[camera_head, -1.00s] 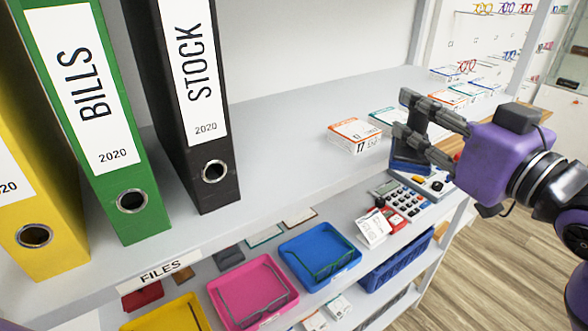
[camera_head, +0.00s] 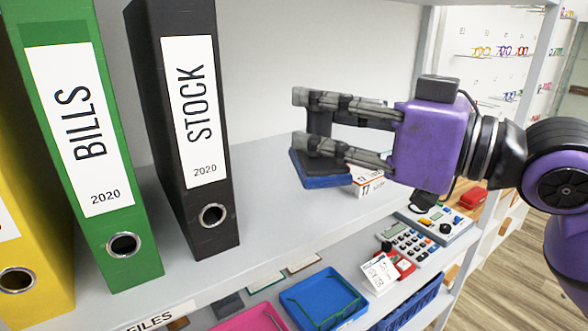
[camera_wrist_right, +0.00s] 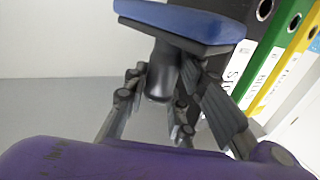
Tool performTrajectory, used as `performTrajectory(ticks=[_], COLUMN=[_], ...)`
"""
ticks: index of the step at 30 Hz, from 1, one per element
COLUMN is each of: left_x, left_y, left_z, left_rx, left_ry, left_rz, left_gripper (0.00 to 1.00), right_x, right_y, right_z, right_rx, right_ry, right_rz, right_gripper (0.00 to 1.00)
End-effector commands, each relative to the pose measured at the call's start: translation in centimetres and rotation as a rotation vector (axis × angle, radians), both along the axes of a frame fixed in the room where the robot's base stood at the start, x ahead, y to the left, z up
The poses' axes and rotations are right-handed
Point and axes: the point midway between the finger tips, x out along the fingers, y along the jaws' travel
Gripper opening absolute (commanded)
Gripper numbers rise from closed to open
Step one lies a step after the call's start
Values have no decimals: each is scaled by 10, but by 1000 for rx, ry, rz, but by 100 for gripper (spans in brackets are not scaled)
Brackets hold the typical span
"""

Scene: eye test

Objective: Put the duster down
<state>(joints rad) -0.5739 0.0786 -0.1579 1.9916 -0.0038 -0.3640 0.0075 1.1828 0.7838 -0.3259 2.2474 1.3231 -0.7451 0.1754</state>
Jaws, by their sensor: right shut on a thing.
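The duster, with a blue pad (camera_head: 325,181) and a dark upright handle (camera_head: 318,124), is over the upper grey shelf (camera_head: 262,205), right of the black STOCK binder (camera_head: 185,95). My right gripper (camera_head: 305,120) comes in from the right and is shut on the handle. In the right wrist view the blue pad (camera_wrist_right: 185,20) and dark handle (camera_wrist_right: 162,75) show between my fingers. I cannot tell whether the pad touches the shelf. My left gripper is not in view.
A green BILLS binder (camera_head: 85,130) and a yellow binder (camera_head: 35,250) stand left. White-and-orange boxes (camera_head: 367,184) are partly hidden behind the duster. A calculator (camera_head: 408,240) and a blue tray (camera_head: 322,300) lie on the lower shelf. Bare shelf lies between STOCK and the duster.

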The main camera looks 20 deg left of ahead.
Motion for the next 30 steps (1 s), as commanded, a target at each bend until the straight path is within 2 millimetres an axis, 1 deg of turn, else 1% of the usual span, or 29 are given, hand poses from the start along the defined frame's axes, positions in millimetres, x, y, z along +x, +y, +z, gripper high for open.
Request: performTrajectory(ticks=[1, 3, 7, 14, 16, 21, 23, 30], left_x=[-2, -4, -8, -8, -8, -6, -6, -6], left_y=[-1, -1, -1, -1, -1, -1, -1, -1], left_z=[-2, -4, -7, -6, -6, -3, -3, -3], left_rx=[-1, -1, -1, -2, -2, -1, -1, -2], left_ry=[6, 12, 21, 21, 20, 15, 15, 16], left_rz=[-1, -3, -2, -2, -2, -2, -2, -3], left_gripper=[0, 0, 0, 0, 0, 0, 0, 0], right_x=[3, 8, 14, 19, 22, 21, 21, 21], right_y=[9, 18, 30, 39, 44, 43, 43, 43], right_z=[-11, -25, -42, -54, -61, -86, -89, -90], right_rx=[3, 1, 2, 1, 1, 0, 1, 1], right_ry=[6, 5, 3, 2, 3, 3, 2, 1], right_rz=[3, 2, 1, 0, 0, -1, -1, -1], right_gripper=[0, 0, 0, 0, 0, 0, 0, 0])
